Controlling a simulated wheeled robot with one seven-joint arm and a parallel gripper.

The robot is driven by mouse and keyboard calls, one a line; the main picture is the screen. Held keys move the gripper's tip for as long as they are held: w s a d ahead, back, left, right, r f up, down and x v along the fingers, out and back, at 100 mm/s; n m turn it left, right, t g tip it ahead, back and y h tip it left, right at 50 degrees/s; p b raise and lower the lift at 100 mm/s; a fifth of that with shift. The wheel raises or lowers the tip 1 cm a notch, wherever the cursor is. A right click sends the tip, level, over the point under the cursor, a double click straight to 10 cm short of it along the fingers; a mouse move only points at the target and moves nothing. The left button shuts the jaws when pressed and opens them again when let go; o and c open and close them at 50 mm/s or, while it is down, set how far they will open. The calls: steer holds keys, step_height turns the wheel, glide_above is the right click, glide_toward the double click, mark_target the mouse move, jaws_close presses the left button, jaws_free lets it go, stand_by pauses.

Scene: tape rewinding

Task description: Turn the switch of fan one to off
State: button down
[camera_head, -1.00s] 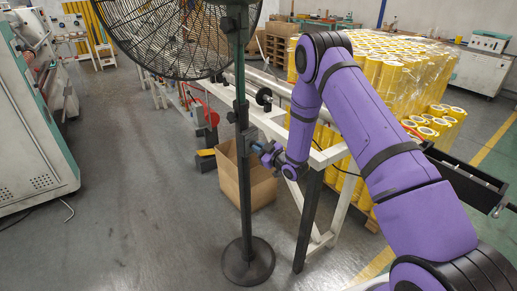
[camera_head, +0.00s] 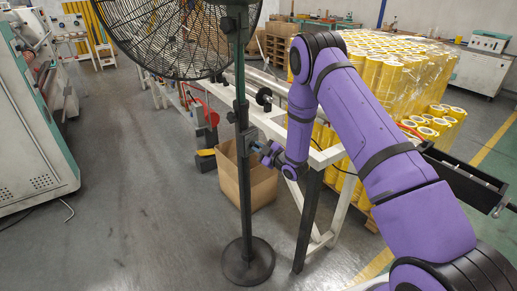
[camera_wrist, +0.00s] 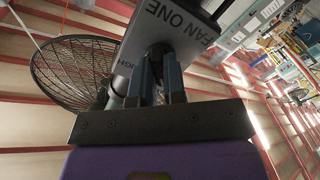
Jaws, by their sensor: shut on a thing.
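The black fan (camera_head: 165,30) stands on a tall dark pole with a round base (camera_head: 248,262). A grey switch box (camera_head: 247,140) is fixed on the pole; in the wrist view the box (camera_wrist: 180,30) carries the words "FAN ONE". My gripper (camera_head: 258,148) is at the box's right side in the head view. In the wrist view my gripper (camera_wrist: 158,72) has its two fingers closed around a dark switch knob (camera_wrist: 158,52) on the box. The fingers hide most of the knob, so its exact setting cannot be read. Part of a "HIGH" label shows left of the fingers.
An open cardboard box (camera_head: 230,175) stands behind the pole. A white-framed table (camera_head: 325,155) is right of the pole, close under my arm. Yellow rolls (camera_head: 385,75) stand behind it. The floor at left is clear up to a machine (camera_head: 30,130).

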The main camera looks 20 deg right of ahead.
steer(key=c, duration=1.2)
jaws_free()
steer(key=v, duration=1.1)
